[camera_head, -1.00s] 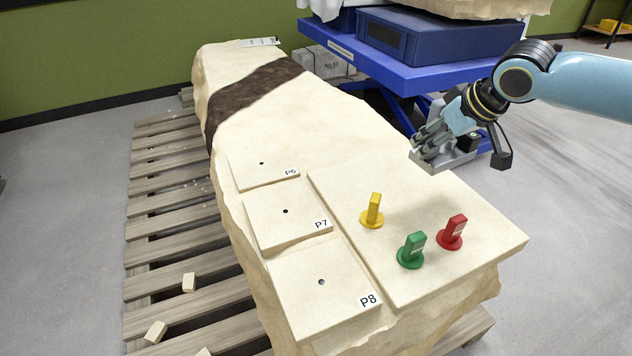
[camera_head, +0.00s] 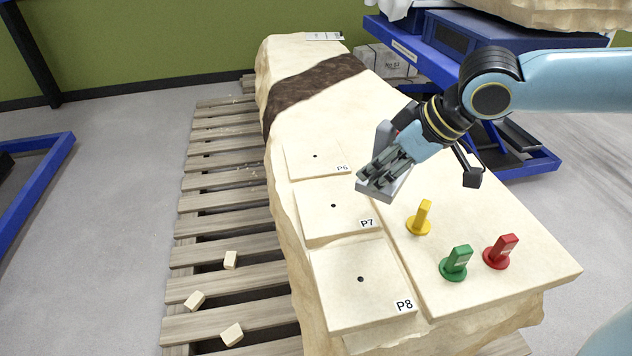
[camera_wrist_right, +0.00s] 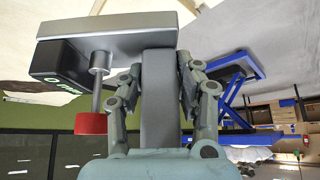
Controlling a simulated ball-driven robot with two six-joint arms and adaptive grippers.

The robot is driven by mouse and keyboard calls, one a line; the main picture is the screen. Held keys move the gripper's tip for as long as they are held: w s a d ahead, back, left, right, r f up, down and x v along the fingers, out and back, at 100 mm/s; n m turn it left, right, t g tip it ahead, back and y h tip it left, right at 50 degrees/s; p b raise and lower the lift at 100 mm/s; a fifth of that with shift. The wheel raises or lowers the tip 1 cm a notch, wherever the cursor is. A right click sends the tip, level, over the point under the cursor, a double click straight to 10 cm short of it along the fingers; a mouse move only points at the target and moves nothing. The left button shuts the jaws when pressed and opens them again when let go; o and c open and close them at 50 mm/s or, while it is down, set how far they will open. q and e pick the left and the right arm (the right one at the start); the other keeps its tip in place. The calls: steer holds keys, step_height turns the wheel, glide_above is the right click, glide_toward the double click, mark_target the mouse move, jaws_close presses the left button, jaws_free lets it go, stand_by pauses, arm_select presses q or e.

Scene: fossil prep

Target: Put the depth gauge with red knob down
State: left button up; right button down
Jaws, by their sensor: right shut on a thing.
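My right gripper (camera_head: 388,168) is shut on the depth gauge with red knob (camera_head: 397,190), whose grey metal base shows below the fingers. The gauge appears above the pale stone block, near the panel P7 (camera_head: 338,210). In the right wrist view, the fingers (camera_wrist_right: 160,95) grip the gauge's grey stem. The wide base (camera_wrist_right: 105,45), a dark display housing (camera_wrist_right: 62,65) and the red knob (camera_wrist_right: 91,124) show there. My left gripper is not in view.
Yellow (camera_head: 420,220), green (camera_head: 455,265) and red (camera_head: 501,252) upright tabs stand on the raised slab at the right. The stone block rests on a wooden pallet (camera_head: 225,255). A blue lift table (camera_head: 430,65) stands behind.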

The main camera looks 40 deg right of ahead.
steer(key=shift+s+a+f, duration=0.1)
steer(key=shift+s+a, duration=0.05)
steer(key=shift+s, duration=0.1)
steer(key=shift+s+f, duration=0.3)
steer(key=shift+w+f+b, duration=0.15)
steer(key=shift+f+b, duration=0.1)
steer(key=shift+b, duration=0.05)
steer(key=w+a+f+b, duration=0.2)
steer(key=w+f+b, duration=0.1)
steer(key=w+b, duration=0.1)
steer(key=b, duration=0.3)
glide_above(322, 218)
step_height(322, 218, down, 4)
steer(key=shift+r, duration=0.25)
step_height(322, 218, down, 4)
steer(key=shift+f+b, duration=0.1)
steer(key=shift+b, duration=0.3)
